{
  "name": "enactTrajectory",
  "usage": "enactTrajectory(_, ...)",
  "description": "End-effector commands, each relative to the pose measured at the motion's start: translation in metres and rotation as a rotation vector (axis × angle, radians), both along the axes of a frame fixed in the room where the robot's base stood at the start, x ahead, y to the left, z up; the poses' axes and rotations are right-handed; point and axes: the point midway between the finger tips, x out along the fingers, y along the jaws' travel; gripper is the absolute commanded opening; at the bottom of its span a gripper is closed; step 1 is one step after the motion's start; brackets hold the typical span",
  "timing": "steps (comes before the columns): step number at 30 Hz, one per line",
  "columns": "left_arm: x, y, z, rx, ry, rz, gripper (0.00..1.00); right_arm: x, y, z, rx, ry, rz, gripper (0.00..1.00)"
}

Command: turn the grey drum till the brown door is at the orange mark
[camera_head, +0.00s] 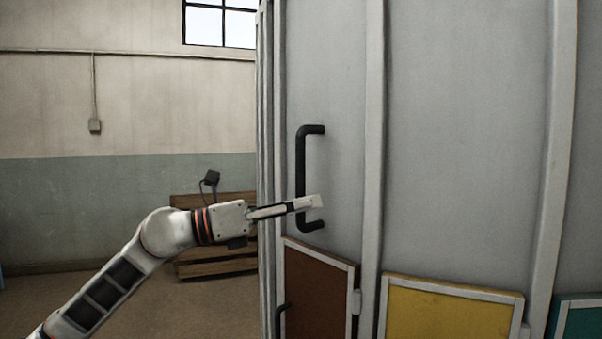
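The grey drum (462,150) fills the right of the view, with pale upright ribs. A black upright bar handle (301,160) is on its left part. Below the handle is the brown door (318,295) in a pale frame, cut off by the bottom edge, with a small dark handle. My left gripper (312,202) reaches in from the left. Its fingers cross the lower part of the black handle, seen side-on. I cannot tell whether they are shut on the bar or only in front of it. I see no orange mark on the drum or beside it. My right gripper is not in view.
A yellow door (450,310) and a teal door (585,318) are low on the drum, right of the brown one. A wooden slatted pallet or bench (215,268) stands behind my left arm by the wall. The floor at the lower left looks clear.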

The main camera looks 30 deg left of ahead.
Motion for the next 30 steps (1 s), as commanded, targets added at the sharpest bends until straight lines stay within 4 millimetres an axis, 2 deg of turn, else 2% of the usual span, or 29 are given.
enactTrajectory(1, -0.002, 0.012, 0.020, 0.075, -0.055, 0.048, 0.31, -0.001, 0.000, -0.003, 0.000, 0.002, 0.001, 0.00)
enactTrajectory(4, -0.002, 0.036, 0.045, 0.192, -0.104, 0.133, 0.31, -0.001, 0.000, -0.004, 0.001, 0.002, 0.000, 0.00)
enactTrajectory(7, 0.000, 0.060, 0.057, 0.269, -0.100, 0.202, 0.31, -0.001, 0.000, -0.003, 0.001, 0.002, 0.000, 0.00)
enactTrajectory(11, 0.002, 0.076, 0.062, 0.313, -0.085, 0.246, 0.31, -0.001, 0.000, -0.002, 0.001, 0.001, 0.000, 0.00)
enactTrajectory(14, 0.007, 0.075, 0.064, 0.318, -0.082, 0.252, 0.31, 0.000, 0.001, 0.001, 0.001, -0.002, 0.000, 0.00)
enactTrajectory(24, 0.048, 0.046, 0.065, 0.315, -0.082, 0.249, 0.31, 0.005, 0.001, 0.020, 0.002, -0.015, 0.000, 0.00)
enactTrajectory(30, 0.064, 0.036, 0.063, 0.316, -0.081, 0.250, 0.31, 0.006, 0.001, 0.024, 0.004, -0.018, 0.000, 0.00)
